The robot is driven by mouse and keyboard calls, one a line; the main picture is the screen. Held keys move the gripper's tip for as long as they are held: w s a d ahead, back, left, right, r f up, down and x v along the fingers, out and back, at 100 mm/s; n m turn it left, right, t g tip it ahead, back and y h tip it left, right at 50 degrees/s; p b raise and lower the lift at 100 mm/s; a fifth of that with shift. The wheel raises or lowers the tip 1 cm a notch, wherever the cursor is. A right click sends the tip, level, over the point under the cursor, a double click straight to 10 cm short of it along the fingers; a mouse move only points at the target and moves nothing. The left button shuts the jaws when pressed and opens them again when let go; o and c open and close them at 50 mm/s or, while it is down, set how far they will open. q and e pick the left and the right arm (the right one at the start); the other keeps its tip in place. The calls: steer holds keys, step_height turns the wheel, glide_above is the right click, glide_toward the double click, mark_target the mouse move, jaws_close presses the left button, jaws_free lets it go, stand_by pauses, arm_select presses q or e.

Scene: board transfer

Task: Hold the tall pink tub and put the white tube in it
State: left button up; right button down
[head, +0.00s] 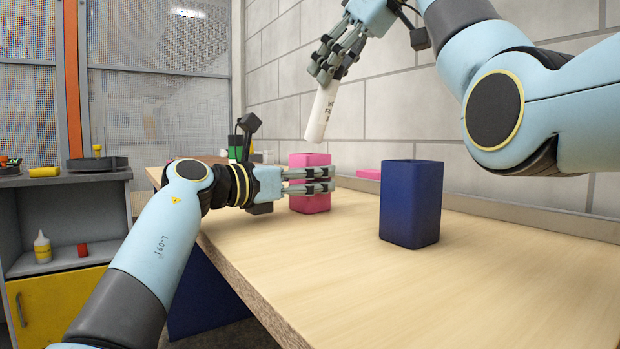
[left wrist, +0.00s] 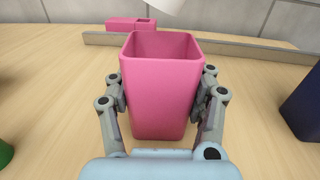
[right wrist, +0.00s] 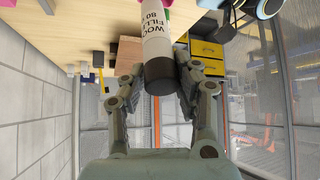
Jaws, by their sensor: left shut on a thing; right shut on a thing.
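The tall pink tub (head: 309,204) stands upright on the table, and its open top shows in the left wrist view (left wrist: 160,90). My left gripper (head: 331,180) is shut on the tub, with a finger on each side of it. My right gripper (head: 334,68) is shut on the white tube (head: 320,112) by its dark end. The tube is slightly tilted, its white end pointing down just above the tub. Printed lettering shows on the tube in the right wrist view (right wrist: 155,28). In the left wrist view only the tube's pale lower end (left wrist: 162,5) shows.
A dark blue tub (head: 411,204) stands open on the table (head: 480,290) to the right. A low pink container (left wrist: 130,24) lies behind the tall tub near the wall. Green and white items (head: 236,148) stand at the table's far left. The table front is clear.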

steer(key=shift+f, duration=1.2)
steer(key=c, duration=0.9)
jaws_free()
steer(key=shift+r, duration=0.15)
step_height(320, 180, up, 10)
steer(key=shift+f, duration=0.1)
arm_select(q)
steer(key=o, duration=1.2)
